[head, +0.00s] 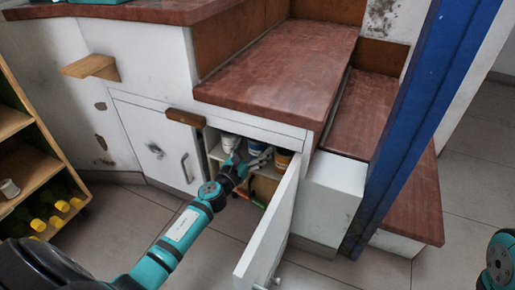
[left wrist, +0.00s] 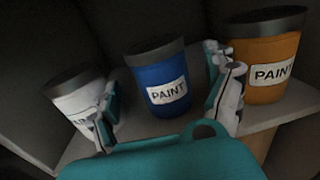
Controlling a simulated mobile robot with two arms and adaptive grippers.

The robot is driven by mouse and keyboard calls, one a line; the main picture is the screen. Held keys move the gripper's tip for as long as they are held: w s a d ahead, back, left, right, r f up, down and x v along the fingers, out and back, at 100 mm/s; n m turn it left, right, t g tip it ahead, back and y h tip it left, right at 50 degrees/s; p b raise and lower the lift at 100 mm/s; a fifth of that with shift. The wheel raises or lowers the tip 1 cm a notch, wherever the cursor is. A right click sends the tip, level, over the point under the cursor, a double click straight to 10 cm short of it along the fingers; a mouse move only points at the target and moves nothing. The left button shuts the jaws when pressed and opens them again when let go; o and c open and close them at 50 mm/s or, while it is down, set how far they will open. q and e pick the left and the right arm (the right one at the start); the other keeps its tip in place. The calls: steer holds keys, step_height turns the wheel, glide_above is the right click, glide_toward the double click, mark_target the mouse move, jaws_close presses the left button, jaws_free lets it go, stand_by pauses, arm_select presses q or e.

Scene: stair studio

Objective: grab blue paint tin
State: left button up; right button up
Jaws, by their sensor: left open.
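The blue paint tin (left wrist: 160,78) has a dark lid and a white PAINT label. It stands upright on a shelf inside the open cabinet, between a white tin (left wrist: 84,105) and an orange tin (left wrist: 264,66). In the head view the blue tin (head: 257,147) shows partly above my left gripper (head: 261,159). My left gripper is open, and the wrist view shows its fingers (left wrist: 163,98) apart, one on each side of the blue tin's front. The left finger overlaps the white tin in the picture. I cannot tell whether either finger touches a tin.
The open cabinet door (head: 268,232) stands close to the right of my left arm. Red-brown stair treads (head: 281,72) lie above the cabinet. A closed cabinet door (head: 158,146) is to the left. A wooden shelf with bottles (head: 40,212) stands at far left.

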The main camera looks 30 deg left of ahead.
arm_select(q)
steer(key=shift+w+f, duration=0.15)
steer(key=shift+w, duration=1.4)
steer(key=shift+c, duration=0.4)
steer(key=c, duration=1.4)
steer(key=shift+c, duration=0.6)
